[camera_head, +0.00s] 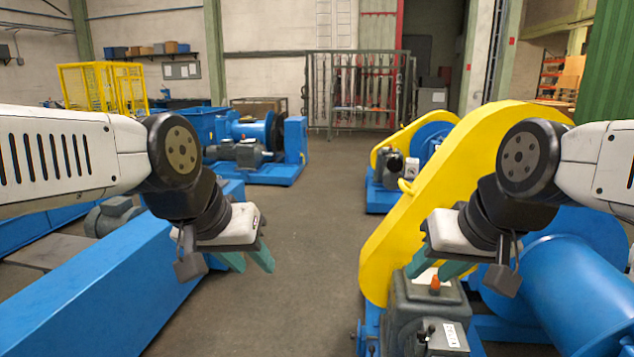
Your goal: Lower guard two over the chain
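A large yellow chain guard (445,165) stands at the right, running from beside a grey gearbox (415,300) up behind my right arm. A second yellow guard (402,137) shows farther back. No label tells which is guard two. No chain is visible. My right gripper (438,268) is in front of the large guard, above the gearbox, its teal fingers apart and nothing between them; contact with the guard cannot be told. My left gripper (247,262) is open and empty beside a blue beam.
The blue beam (120,290) fills the lower left. A blue drum (575,285) lies at the lower right. An orange-topped fitting (435,284) stands on the gearbox below my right gripper. Another blue machine (250,150) is farther back. The middle floor (310,240) is clear.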

